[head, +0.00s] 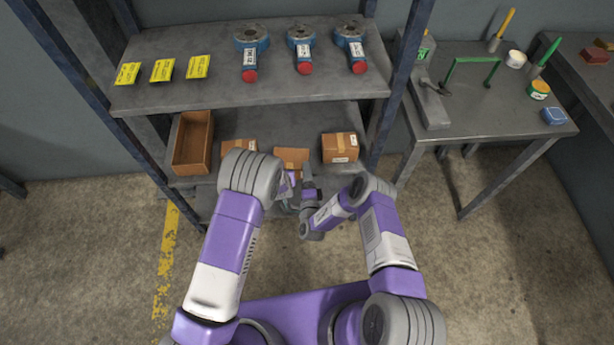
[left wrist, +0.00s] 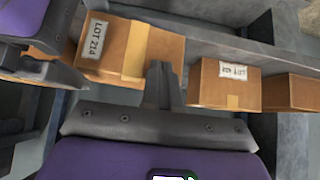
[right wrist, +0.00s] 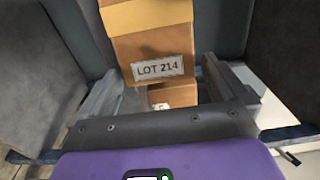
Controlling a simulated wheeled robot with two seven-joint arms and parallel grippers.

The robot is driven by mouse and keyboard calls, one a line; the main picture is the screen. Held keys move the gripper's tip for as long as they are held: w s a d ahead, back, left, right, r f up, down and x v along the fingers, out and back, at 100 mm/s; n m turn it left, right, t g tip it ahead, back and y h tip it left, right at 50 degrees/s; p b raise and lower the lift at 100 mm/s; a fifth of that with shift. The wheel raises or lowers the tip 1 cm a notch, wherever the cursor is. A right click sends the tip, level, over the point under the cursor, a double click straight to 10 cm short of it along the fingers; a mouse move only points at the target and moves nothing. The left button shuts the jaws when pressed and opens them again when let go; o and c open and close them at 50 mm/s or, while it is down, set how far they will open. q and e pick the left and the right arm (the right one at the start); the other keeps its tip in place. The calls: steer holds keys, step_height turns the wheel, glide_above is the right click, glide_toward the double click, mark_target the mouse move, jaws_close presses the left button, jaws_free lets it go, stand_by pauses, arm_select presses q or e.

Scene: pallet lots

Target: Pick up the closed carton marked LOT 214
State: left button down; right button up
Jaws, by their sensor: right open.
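The closed LOT 214 carton (right wrist: 155,50) is brown, with a tape band and a white label. In the right wrist view it lies between and beyond the fingers of my open right gripper (right wrist: 163,80); I cannot tell whether they touch it. It also shows in the left wrist view (left wrist: 140,52), beside part of my right gripper at upper left. My left gripper (left wrist: 163,68) is shut and empty, its fingers together in front of the cartons. In the head view, a middle carton (head: 291,157) shows behind my grippers; its label is hidden.
A second labelled carton (left wrist: 227,80) stands right of LOT 214 in the left wrist view. In the head view, an open brown box (head: 193,142) and a right carton (head: 340,148) share the lower shelf. The upper shelf (head: 190,40) overhangs them. Blue posts flank the rack.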

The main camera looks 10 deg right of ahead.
steer(key=shift+c, duration=0.5)
steer(key=c, duration=1.2)
arm_select(q)
steer(key=shift+r, duration=0.6)
arm_select(e)
steer(key=shift+o, duration=0.2)
arm_select(q)
steer(key=v, duration=1.2)
